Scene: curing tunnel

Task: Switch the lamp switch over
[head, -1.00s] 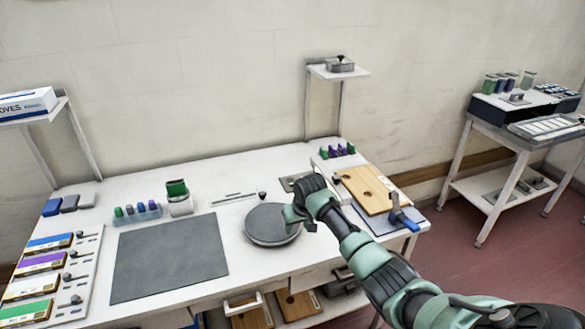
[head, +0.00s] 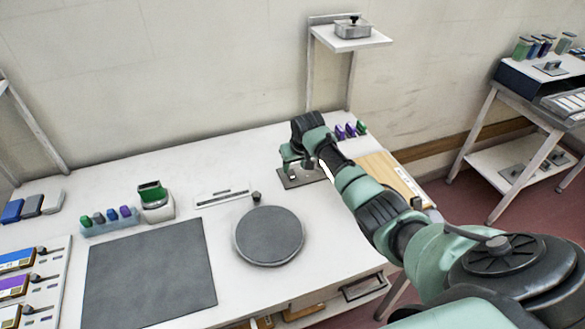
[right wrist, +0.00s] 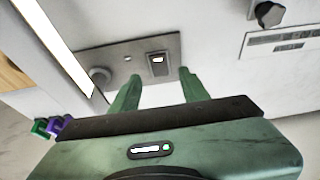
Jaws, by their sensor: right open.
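A grey metal plate (head: 300,181) lies on the white bench, partly hidden by my right gripper. The right wrist view shows this plate (right wrist: 115,53) with a dark rocker switch (right wrist: 158,64) bearing a small white mark, and a round knob (right wrist: 100,77) left of it. I take the rocker for the lamp switch; which way it is tipped I cannot tell. My right gripper (head: 290,163) is open and empty above the plate. In the wrist view its green fingers (right wrist: 160,82) stand apart, just short of the rocker; contact cannot be told. My left gripper is out of view.
A round dark turntable (head: 269,236) and a dark mat (head: 150,274) lie left of the plate. Small coloured blocks (head: 351,130) and a wooden board (head: 393,172) are to its right. A bright white strip (right wrist: 52,42) runs close beside the plate.

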